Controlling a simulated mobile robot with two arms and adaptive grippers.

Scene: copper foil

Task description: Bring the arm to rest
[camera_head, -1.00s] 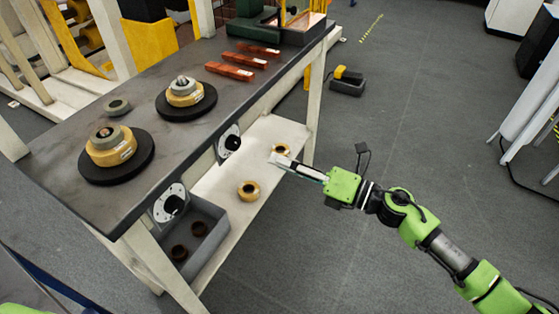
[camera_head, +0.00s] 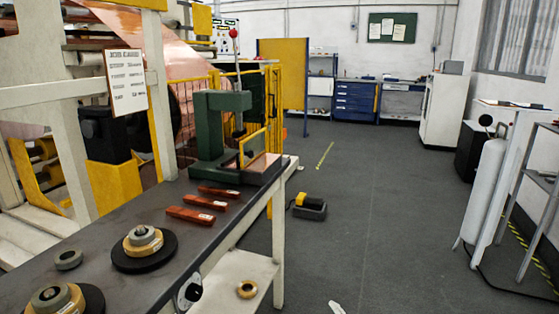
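Only a small pale fingertip of my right gripper (camera_head: 336,307) shows, at the bottom edge of the head view, right of the workbench (camera_head: 228,238). It appears over the grey floor. The rest of that gripper and its arm are below the picture, so its opening is hidden. My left gripper and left arm are out of view.
The bench carries two tape rolls on black discs (camera_head: 146,250), several red bars (camera_head: 190,215) and a green press (camera_head: 205,140). A tape roll (camera_head: 247,289) lies on the lower shelf. A pedal (camera_head: 309,207) sits on the floor.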

